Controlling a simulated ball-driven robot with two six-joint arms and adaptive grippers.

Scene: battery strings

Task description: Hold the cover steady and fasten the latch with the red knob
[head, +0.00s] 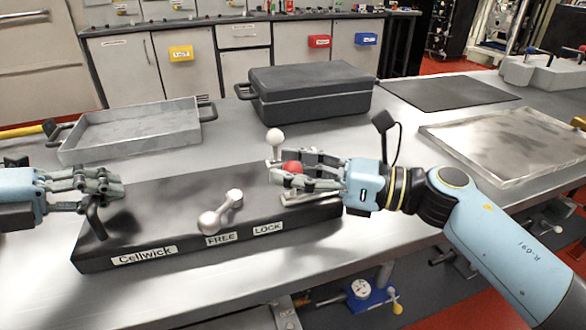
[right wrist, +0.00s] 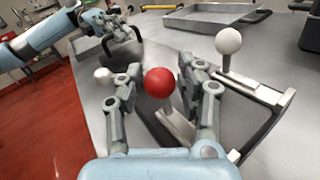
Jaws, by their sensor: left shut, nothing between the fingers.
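The dark cover (head: 150,208), labelled Cellwick, FREE and LOCK, lies on the bench. The red knob (head: 293,168) tops a pale lever at its right end; the knob also shows in the right wrist view (right wrist: 160,83). My right gripper (head: 285,177) is open, its fingers on either side of the red knob with gaps visible in the right wrist view (right wrist: 165,92). My left gripper (head: 112,186) is shut and empty, above the cover's left end by a dark handle (head: 95,218). Whether it touches the handle I cannot tell.
A white-knobbed lever (head: 274,137) stands just behind the red knob. A pale lever with rounded ends (head: 220,212) lies on the cover's middle. A grey tray (head: 70,155), a dark case (head: 310,105) and a framed plate (head: 515,165) stand around the cover.

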